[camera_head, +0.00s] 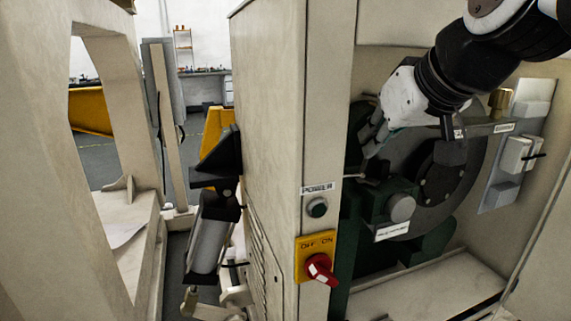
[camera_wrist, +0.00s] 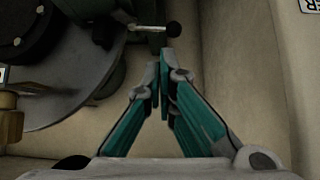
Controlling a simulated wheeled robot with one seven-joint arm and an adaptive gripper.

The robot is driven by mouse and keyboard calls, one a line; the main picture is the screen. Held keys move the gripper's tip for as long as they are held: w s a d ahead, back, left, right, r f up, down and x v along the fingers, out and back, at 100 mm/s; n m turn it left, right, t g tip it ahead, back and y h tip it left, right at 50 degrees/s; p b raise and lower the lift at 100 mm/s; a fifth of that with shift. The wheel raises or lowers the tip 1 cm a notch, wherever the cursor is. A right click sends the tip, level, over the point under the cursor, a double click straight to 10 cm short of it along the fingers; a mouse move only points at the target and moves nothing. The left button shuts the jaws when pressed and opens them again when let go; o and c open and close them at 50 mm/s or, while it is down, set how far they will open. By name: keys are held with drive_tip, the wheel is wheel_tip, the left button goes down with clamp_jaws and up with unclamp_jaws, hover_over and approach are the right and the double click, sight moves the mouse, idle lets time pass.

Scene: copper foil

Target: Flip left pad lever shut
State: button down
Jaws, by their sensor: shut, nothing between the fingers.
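A thin metal lever (camera_wrist: 148,28) with a black ball knob (camera_wrist: 173,29) sticks out sideways from a dark green mount in the wrist view. In the head view, a short pale rod (camera_head: 353,176) beside the green housing (camera_head: 385,200) looks like the same lever; its knob cannot be made out there. My gripper (camera_wrist: 164,62) is shut and empty, its teal-sided fingers pointing at the lever, with the tips just below the knob in the picture. Whether they touch it cannot be told. In the head view, my gripper (camera_head: 368,150) hangs inside the bay above the rod, partly in shadow.
A large grey disc (camera_head: 470,185) stands behind the housing. A switch plate (camera_head: 515,155) is on the right wall.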

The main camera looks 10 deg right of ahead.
sight(353, 177)
drive_tip(key=shift+w, duration=0.9)
drive_tip(key=shift+f, duration=0.15)
drive_tip(key=d+b+x, duration=0.1)
drive_tip(key=b+x, duration=0.2)
drive_tip(key=x, duration=0.6)
drive_tip(key=shift+w+a+f, duration=0.25)
drive_tip(key=shift+w+a, duration=0.1)
drive_tip(key=shift+a, duration=0.1)
drive_tip(key=shift+s+f+n+y+b, duration=0.1)
drive_tip(key=shift+s+n+y+b, duration=0.1)
drive_tip(key=shift+n+y+b, duration=0.7)
drive_tip(key=shift+s+n+y+b, duration=0.1)
drive_tip(key=shift+s+n+b, duration=0.25)
drive_tip(key=shift+b, duration=1.05)
drive_tip(key=shift+n+g+y+b, duration=0.3)
drive_tip(key=shift+n+b, duration=0.05)
drive_tip(key=shift+b, duration=0.05)
drive_tip(key=n+g+y+b, duration=0.1)
drive_tip(key=n, duration=0.1)
drive_tip(key=s+d+n+g+y+b, duration=0.1)
drive_tip(key=n, duration=0.1)
drive_tip(key=s+d+n+g+y+b, duration=0.1)
drive_tip(key=n, duration=0.1)
drive_tip(key=shift+s+y, duration=0.15)
drive_tip(key=shift+y, duration=0.25)
drive_tip(key=shift+s, duration=0.1)
